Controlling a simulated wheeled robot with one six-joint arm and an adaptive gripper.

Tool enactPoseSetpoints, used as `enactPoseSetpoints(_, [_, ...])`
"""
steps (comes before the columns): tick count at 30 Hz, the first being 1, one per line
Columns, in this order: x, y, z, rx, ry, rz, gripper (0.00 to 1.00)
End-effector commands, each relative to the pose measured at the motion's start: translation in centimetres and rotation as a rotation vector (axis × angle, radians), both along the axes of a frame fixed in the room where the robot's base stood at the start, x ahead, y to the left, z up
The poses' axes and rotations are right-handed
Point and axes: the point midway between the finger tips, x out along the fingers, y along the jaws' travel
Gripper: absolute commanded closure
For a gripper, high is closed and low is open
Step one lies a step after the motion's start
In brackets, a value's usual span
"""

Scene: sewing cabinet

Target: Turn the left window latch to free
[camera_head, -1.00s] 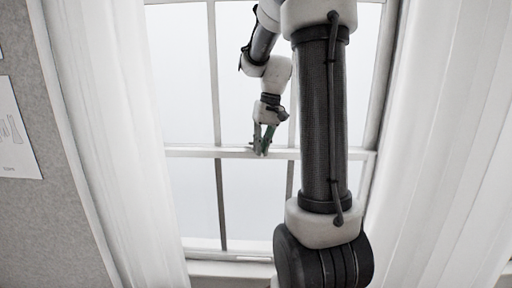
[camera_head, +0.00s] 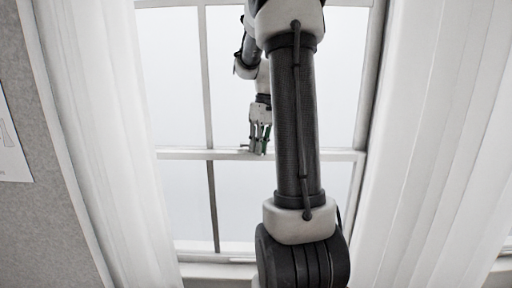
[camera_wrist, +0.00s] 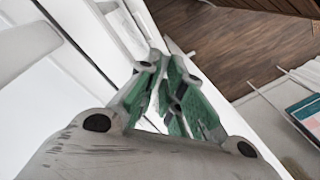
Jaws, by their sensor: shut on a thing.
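The window's middle rail (camera_head: 195,154) runs level across the panes in the head view. My gripper (camera_head: 258,151) is at this rail, with its fingers pointing down onto it. Its green-lined fingers also show in the wrist view (camera_wrist: 168,85), drawn close together. The gripper is shut on the left window latch at the rail. The latch is small and mostly hidden by the fingers, so I cannot tell which way it is turned.
White curtains hang at the left (camera_head: 95,150) and right (camera_head: 430,150) of the window. My arm covers part of the right panes. A grey board (camera_head: 25,215) stands at the far left. The wrist view shows a wooden floor (camera_wrist: 235,45) below.

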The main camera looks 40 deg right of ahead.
Motion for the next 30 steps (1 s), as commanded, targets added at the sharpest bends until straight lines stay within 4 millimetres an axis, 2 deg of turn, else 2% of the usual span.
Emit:
enactPoseSetpoints(7, [0.1,-0.1,0.0,-0.003,-0.002,0.002,1.0])
enactPoseSetpoints(8, [0.1,-0.1,0.0,-0.003,-0.002,0.002,0.86])
enactPoseSetpoints(11, [0.1,0.0,0.0,-0.002,-0.001,0.001,0.7])
enactPoseSetpoints(22, [0.1,0.0,0.6,-0.002,-0.001,0.001,0.7])
enactPoseSetpoints(26, [0.1,0.0,2.6,-0.004,-0.004,0.0,0.7])
enactPoseSetpoints(30, [0.1,0.0,5.5,-0.004,-0.004,0.0,0.7])
